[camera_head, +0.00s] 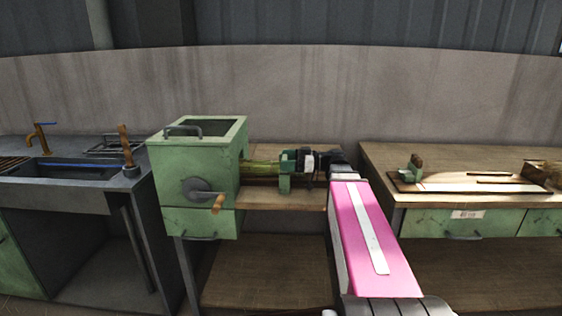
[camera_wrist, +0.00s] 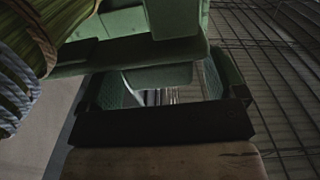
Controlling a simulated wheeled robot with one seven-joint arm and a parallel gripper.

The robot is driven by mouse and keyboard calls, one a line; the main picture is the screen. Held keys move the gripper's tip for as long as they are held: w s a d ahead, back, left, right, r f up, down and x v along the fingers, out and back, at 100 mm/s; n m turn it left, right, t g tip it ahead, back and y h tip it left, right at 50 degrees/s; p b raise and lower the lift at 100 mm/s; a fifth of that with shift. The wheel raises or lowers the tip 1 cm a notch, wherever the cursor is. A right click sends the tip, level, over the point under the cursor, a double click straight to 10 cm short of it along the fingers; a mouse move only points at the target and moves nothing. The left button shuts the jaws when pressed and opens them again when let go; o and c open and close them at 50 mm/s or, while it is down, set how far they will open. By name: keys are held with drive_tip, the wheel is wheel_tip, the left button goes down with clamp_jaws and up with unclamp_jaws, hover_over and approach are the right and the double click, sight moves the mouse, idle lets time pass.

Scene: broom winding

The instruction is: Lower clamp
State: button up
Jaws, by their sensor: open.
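The green winding machine (camera_head: 195,165) stands left of centre in the head view, with a crank on its front. A green straw bundle (camera_head: 262,167) sticks out of its right side. The green clamp (camera_head: 285,184) stands at the right end of the bundle. My gripper (camera_head: 297,160) is open at the clamp, with my arm reaching in from the right; its fingers are small and partly hidden. In the wrist view the clamp's green frame (camera_wrist: 160,77) fills the middle, with a dark crossbar and a wooden piece below. The straw (camera_wrist: 30,30) is at upper left, with grey-blue cord. Contact cannot be told.
A wooden bench (camera_head: 262,199) lies under the bundle. A second bench (camera_head: 385,180) at right carries a board (camera_head: 470,183) with a small green-and-brown clamp-like piece. A sink counter (camera_head: 60,200) stands at left. A wall (camera_head: 300,95) closes the back.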

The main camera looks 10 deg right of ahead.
drive_tip(key=s+d, duration=0.1)
drive_tip(key=d, duration=0.7)
drive_tip(key=shift+s, duration=0.25)
drive_tip(key=shift+s, duration=0.1)
